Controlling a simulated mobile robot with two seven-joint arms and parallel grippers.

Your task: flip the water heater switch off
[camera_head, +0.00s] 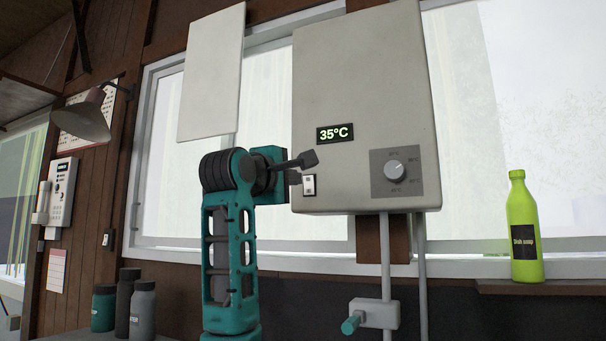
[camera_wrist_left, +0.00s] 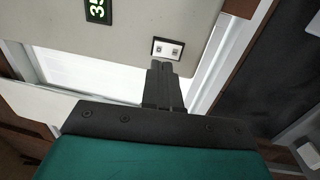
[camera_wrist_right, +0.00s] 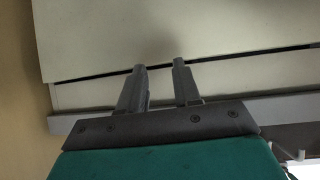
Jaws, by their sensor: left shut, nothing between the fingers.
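The water heater (camera_head: 350,80) is a pale grey box on the wall in the head view. Its display (camera_head: 335,133) reads 35°C. A small white switch (camera_head: 309,185) with a dark frame sits at its lower left; it also shows in the left wrist view (camera_wrist_left: 167,49). I cannot tell the switch's position. My left gripper (camera_head: 312,160) is shut and empty, close to the switch; in the left wrist view its fingertips (camera_wrist_left: 160,64) lie just below the switch plate. Contact is unclear. My right gripper (camera_wrist_right: 157,65) shows only in its wrist view, with fingers apart and nothing between them.
A dial (camera_head: 395,171) is at the heater's lower right. Pipes (camera_head: 386,260) run down with a teal-handled valve (camera_head: 352,323). A green dish soap bottle (camera_head: 523,230) stands on a ledge at right. Dark bottles (camera_head: 143,310) stand at lower left. Pale panels (camera_wrist_right: 180,35) face my right gripper.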

